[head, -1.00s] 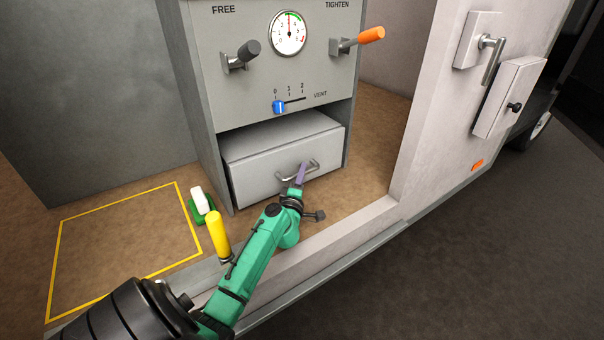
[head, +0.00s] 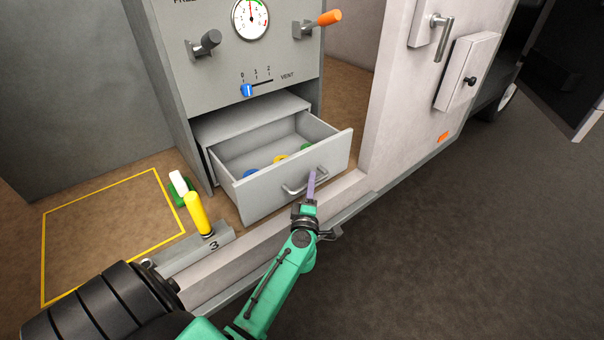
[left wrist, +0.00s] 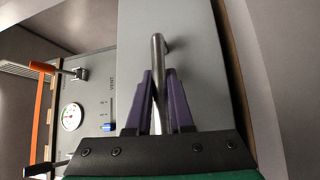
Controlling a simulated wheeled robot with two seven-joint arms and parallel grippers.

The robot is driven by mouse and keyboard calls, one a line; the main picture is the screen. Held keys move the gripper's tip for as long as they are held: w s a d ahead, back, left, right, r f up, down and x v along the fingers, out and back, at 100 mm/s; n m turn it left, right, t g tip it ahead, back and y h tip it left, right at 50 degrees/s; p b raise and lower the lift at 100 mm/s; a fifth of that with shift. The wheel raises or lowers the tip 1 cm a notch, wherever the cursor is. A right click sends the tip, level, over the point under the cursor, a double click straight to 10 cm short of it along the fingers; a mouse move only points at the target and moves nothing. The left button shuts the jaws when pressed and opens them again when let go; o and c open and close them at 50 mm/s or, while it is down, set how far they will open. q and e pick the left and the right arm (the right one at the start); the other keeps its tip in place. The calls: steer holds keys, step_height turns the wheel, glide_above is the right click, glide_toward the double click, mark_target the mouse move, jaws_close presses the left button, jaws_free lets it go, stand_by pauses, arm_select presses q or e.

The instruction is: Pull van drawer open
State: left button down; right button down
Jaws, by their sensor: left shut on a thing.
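The van drawer (head: 275,191) is a grey box drawer under the control panel, and it stands open. Blue, yellow and green things show inside it, partly hidden by its front. My left gripper (head: 311,178) has purple fingers and is at the drawer's metal bar handle (head: 293,188). In the left wrist view the left gripper (left wrist: 159,95) is shut on the handle (left wrist: 157,62), with a finger on each side of the bar. The drawer front (left wrist: 195,50) fills the middle of that view. My right gripper is not in view.
The grey panel (head: 225,65) above carries a gauge, levers and a blue vent slider (head: 247,90). A yellow-handled lever (head: 198,213) and a green-and-white brush-like thing (head: 180,188) stand left of the drawer. The white van wall (head: 400,90) rises at right.

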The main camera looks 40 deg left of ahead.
arm_select(q)
steer(key=shift+s+d, duration=0.15)
steer(key=shift+d, duration=0.25)
steer(key=c, duration=0.8)
jaws_free()
steer(key=b+v, duration=0.1)
steer(key=v, duration=1.3)
steer(key=shift+s, duration=0.25)
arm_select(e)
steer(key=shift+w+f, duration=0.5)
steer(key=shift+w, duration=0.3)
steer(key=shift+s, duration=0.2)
